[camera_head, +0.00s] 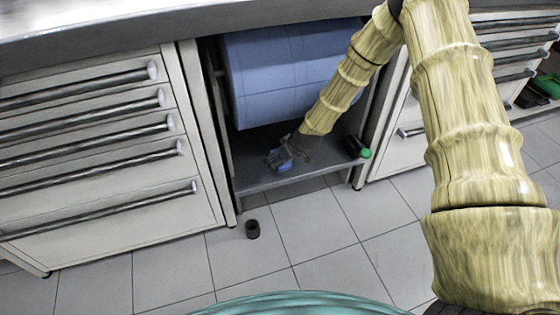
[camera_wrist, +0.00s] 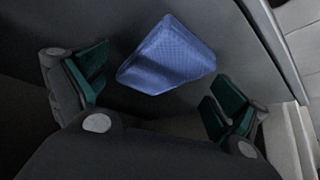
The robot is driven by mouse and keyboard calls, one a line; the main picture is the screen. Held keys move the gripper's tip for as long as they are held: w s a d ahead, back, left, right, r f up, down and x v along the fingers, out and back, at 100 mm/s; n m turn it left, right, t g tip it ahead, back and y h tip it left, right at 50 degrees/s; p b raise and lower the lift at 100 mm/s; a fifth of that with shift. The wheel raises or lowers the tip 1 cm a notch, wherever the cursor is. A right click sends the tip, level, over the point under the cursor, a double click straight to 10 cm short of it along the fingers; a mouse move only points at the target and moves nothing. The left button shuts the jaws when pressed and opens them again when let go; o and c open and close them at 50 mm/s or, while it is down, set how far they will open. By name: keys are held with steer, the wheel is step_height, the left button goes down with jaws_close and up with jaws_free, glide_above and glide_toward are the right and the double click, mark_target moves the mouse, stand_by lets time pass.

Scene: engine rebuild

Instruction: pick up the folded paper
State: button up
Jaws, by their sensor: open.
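The folded paper (camera_wrist: 168,55) is a blue, textured, roughly four-sided piece lying on a dark surface in the wrist view. In the head view a small blue part of it (camera_head: 285,167) shows on the low grey shelf (camera_head: 290,180), partly hidden by my gripper (camera_head: 288,150). My gripper also shows in the wrist view (camera_wrist: 158,90), open, with its green-padded fingers wide apart. The paper appears between and beyond the fingers, and nothing is held. I cannot tell the exact gap between the fingertips and the paper.
A large blue roll (camera_head: 285,75) hangs above the shelf. A black item with a green end (camera_head: 358,148) lies at the shelf's right. Drawer cabinets (camera_head: 100,140) flank the bay. A small dark cylinder (camera_head: 252,229) stands on the otherwise clear tiled floor in front.

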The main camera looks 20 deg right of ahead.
steer(key=c, duration=1.3)
steer(key=shift+r, duration=0.1)
steer(key=shift+r, duration=0.25)
steer(key=r+p, duration=0.2)
steer(key=r, duration=0.1)
steer(key=shift+s+d+r, duration=0.1)
steer(key=shift+s+r, duration=0.1)
steer(key=s+d+p, duration=0.2)
steer(key=s+d, duration=0.1)
steer(key=s, duration=0.4)
steer(key=s+d+p, duration=0.2)
steer(key=s+d, duration=0.1)
steer(key=s, duration=0.4)
steer(key=shift+s+r, duration=0.25)
steer(key=shift+r, duration=0.2)
